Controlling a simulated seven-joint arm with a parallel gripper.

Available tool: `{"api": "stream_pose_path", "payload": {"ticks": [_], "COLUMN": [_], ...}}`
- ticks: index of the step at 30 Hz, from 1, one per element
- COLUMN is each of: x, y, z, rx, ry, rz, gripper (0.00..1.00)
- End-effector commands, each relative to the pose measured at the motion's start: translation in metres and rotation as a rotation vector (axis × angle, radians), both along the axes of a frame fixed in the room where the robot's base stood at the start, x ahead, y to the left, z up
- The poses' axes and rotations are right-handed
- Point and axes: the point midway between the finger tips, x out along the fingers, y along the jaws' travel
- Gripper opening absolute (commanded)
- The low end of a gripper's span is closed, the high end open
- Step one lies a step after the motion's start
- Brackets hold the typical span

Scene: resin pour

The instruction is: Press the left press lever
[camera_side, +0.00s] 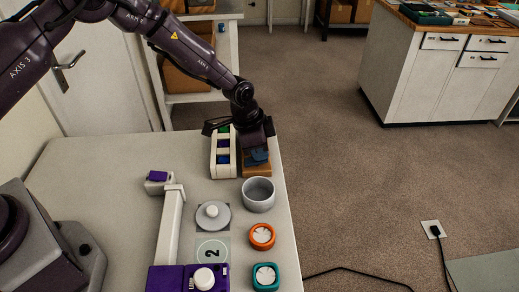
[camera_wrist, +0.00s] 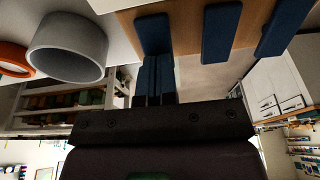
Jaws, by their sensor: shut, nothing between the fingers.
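A wooden block (camera_side: 257,170) stands near the table's far right edge, with blue parts (camera_side: 259,154) showing just under my gripper. In the wrist view the wooden surface (camera_wrist: 188,20) carries three blue bar-like pieces, which look like the levers: a left one (camera_wrist: 153,34), a middle one (camera_wrist: 221,31) and a right one (camera_wrist: 277,28). My gripper (camera_wrist: 156,62) is shut and empty, its dark blue fingertips right by the left piece's end. I cannot tell whether they touch. In the side view my gripper's body partly hides the block and blue parts.
A grey cup (camera_side: 258,200) stands close in front of the block. A white rack (camera_side: 222,171) with green and blue items is just left. Orange (camera_side: 262,237) and teal (camera_side: 265,277) dials, a knobbed grey disc (camera_side: 212,220) and a purple device (camera_side: 167,279) stand nearer.

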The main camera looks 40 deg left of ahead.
Motion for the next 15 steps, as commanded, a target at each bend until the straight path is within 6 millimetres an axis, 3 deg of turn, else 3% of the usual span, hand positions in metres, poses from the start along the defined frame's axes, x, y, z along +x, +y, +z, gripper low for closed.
{"api": "stream_pose_path", "payload": {"ticks": [15], "x": [0.005], "y": [-0.006], "z": [-0.011], "rx": [0.113], "ry": [0.109], "rz": [-0.003], "gripper": [0.0]}}
